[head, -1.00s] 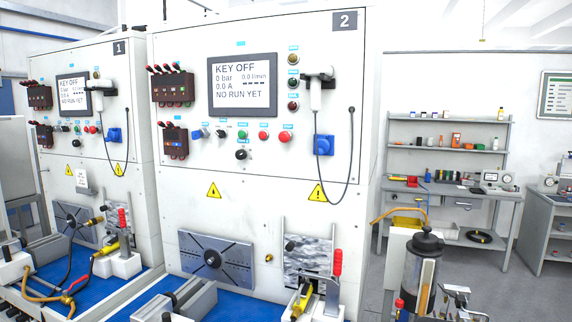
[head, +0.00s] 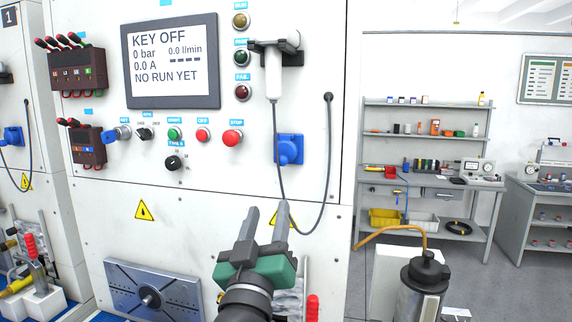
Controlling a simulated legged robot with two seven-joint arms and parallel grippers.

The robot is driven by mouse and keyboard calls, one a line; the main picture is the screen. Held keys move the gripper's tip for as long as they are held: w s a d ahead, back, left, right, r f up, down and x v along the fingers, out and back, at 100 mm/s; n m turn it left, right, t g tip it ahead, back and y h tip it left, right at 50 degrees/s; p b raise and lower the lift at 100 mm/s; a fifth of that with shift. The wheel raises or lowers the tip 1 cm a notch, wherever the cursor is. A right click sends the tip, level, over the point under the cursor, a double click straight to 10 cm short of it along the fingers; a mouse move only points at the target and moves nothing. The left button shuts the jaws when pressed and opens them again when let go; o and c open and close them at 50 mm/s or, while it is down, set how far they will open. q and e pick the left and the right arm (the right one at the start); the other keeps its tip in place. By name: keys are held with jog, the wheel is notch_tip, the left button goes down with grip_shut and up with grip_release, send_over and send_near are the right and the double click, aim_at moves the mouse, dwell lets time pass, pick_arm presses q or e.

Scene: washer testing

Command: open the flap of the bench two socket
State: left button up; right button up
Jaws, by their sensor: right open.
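The bench two socket (head: 289,150) is a blue round-capped fitting on a square blue plate, low on the right of the white panel. Its flap looks shut over the front. My right gripper (head: 267,210) is in front of the panel, below and a little left of the socket in the picture. Its two grey fingers point up and apart, with nothing between them. It does not appear to touch the socket. My left gripper is not in view.
A white scanner-like handset (head: 274,75) hangs in a dark holder above the socket. Its black cable (head: 327,150) loops down around the socket, close to my right fingertips. A display (head: 172,60) and several buttons are to the left. A metal canister (head: 424,285) stands at lower right.

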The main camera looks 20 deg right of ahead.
aim_at(282, 163)
jog(key=p+x, duration=0.1)
jog(key=x, duration=0.4)
jog(key=p+x, duration=0.1)
jog(key=x, duration=0.3)
jog(key=p+x, duration=0.1)
jog(key=x, duration=0.4)
jog(key=shift+w+d, duration=0.15)
jog(key=shift+d, duration=0.4)
jog(key=shift+w+d+r+p, duration=0.15)
jog(key=shift+r+p, duration=0.1)
jog(key=shift+p, duration=0.05)
jog(key=shift+w+a+r, duration=0.1)
jog(key=shift+a, duration=0.15)
jog(key=shift+w+a, duration=0.15)
jog(key=shift+a, duration=0.15)
jog(key=shift+c, duration=1.5)
jog(key=shift+d, duration=0.35)
grip_shut()
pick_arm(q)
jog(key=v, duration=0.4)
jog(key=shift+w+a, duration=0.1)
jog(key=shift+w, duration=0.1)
pick_arm(e)
jog(key=shift+a, duration=0.1)
